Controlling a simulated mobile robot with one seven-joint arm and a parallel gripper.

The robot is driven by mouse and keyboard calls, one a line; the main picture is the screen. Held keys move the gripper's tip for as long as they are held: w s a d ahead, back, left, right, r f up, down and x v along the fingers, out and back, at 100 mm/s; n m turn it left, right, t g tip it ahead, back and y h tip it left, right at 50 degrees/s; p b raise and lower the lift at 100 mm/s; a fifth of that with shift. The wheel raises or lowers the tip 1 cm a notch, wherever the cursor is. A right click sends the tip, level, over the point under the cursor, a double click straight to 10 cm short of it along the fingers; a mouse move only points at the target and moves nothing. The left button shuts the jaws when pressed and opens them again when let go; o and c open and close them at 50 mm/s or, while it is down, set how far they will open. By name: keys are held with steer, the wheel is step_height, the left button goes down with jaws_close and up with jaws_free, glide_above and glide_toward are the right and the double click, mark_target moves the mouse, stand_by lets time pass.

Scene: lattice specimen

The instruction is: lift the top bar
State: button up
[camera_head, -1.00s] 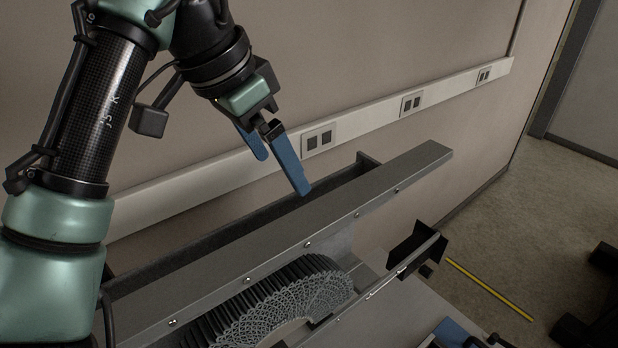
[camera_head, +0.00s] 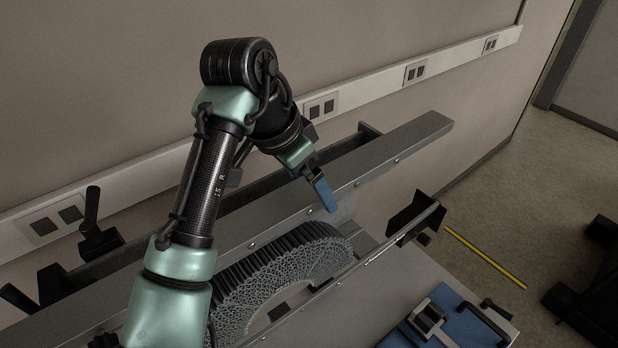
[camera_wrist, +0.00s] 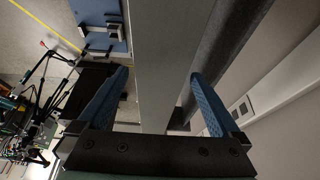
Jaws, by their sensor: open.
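The top bar (camera_head: 405,139) is a long flat grey metal beam running diagonally above the lattice specimen (camera_head: 285,265), with screws along its near side. In the wrist view the bar (camera_wrist: 162,60) runs lengthwise between my two blue fingers. My gripper (camera_head: 322,190) is open and points down at the middle of the bar. In the head view one finger overlaps the bar's near edge, and the other is mostly hidden. I cannot tell whether the fingertips are above the bar or down beside it. No contact is visible.
A lower front rail (camera_head: 370,262) with a black end bracket (camera_head: 408,220) runs parallel to the bar. Black clamps (camera_head: 95,232) stand at the left. A blue plate (camera_head: 463,322) with fittings lies at lower right. The wall with its socket trunking (camera_head: 365,92) is close behind.

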jaws_close()
stand_by(0.5)
